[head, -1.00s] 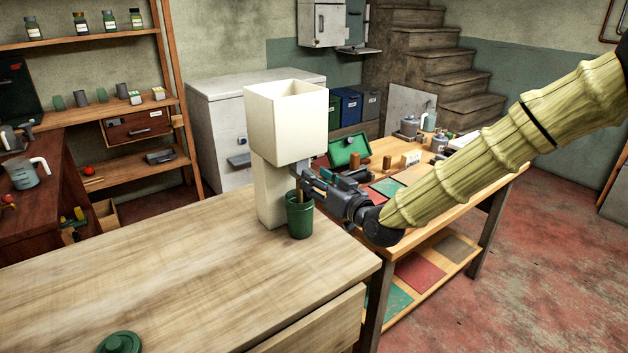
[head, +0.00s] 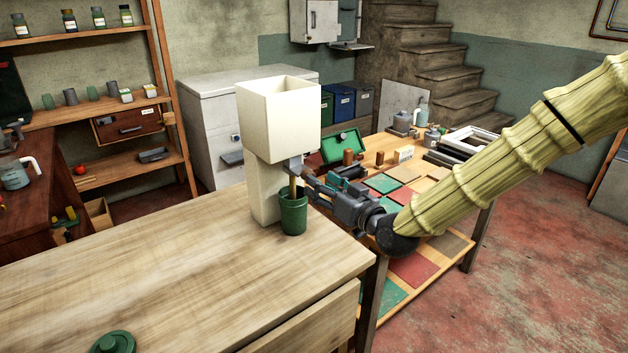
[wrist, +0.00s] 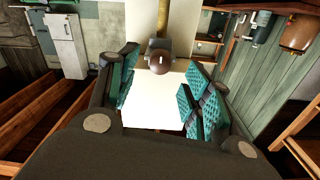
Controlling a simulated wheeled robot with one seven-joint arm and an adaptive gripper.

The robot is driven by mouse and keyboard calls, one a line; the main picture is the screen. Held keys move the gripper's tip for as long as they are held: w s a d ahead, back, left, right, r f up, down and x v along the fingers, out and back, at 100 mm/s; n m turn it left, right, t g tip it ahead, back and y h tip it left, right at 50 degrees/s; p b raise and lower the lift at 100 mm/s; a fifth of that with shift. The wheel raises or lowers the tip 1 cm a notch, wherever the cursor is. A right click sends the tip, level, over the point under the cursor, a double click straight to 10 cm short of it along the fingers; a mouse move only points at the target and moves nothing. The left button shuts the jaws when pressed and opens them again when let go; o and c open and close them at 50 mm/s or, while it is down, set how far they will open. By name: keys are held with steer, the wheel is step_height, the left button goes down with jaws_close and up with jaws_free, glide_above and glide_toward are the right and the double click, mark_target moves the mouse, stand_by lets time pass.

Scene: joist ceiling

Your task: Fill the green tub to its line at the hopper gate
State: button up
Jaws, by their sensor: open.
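The cream hopper (head: 278,122) stands on the near wooden bench. A tan stream (head: 293,187) falls from its gate (head: 294,164) into the green tub (head: 293,215), which stands upright below. The tub's contents and line cannot be seen from here. My gripper (head: 312,183) is at the right of the gate, its jaws open. In the wrist view, a brown knob (wrist: 160,57) shows between and beyond the spread teal finger pads, apart from both, with the hopper's pale face (wrist: 155,100) behind it. The tan stream also shows there (wrist: 163,15).
A green lid (head: 113,343) lies at the bench's front edge. The bench top (head: 170,270) left of the tub is clear. A second table (head: 440,190) with coloured tiles, an open green box (head: 341,146) and other items stands behind my gripper.

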steer(key=v, duration=0.6)
steer(key=shift+s+d, duration=0.2)
steer(key=shift+s, duration=0.05)
stand_by(0.4)
